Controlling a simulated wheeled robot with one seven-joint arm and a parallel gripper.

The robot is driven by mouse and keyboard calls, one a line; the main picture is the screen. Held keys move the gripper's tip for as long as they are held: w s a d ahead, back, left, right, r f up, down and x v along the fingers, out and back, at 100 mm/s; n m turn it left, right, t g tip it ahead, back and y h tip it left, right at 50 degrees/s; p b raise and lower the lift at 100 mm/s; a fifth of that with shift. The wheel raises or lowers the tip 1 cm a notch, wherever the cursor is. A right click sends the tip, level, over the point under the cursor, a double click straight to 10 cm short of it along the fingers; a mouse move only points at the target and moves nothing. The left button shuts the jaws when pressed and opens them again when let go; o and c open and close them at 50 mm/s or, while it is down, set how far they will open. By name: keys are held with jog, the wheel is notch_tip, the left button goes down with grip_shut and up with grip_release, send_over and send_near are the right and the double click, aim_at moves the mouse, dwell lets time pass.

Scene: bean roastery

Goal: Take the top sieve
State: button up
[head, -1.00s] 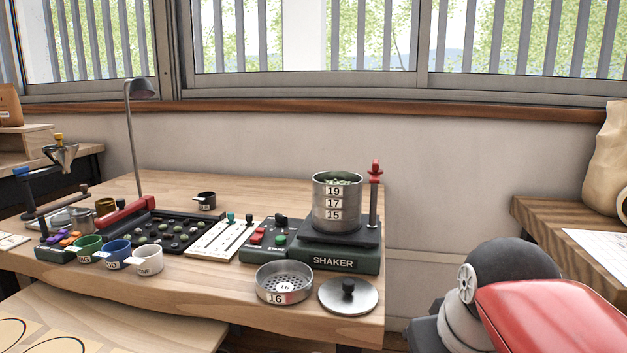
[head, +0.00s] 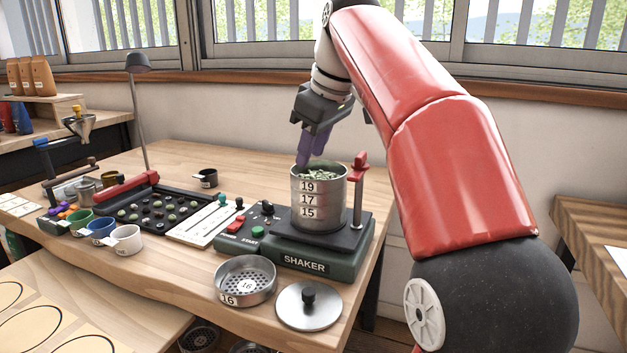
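The sieve stack stands upright on the shaker (head: 305,262). Its top sieve (head: 326,187) is labelled 19 and holds pale green beans. Sieves 17 (head: 307,200) and 15 (head: 308,213) sit below it. My gripper (head: 312,155) points down with purple fingers at the stack's top rim. The near finger reaches the left part of the rim; whether it touches or goes inside is unclear. The other finger is partly behind it, so the gap between them cannot be judged.
Sieve 16 (head: 230,299) lies empty on the table in front of the shaker, beside a round lid (head: 325,312). A red-topped clamp post (head: 358,190) stands right of the stack. Cups (head: 126,240), a bean tray (head: 140,204) and a lamp (head: 137,63) are at left.

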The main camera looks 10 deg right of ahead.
jog(key=x, duration=0.3)
jog(key=s+b+x, duration=0.1)
jog(key=x, duration=0.1)
jog(key=shift+f+b, duration=0.3)
jog(key=shift+f, duration=0.3)
grip_shut()
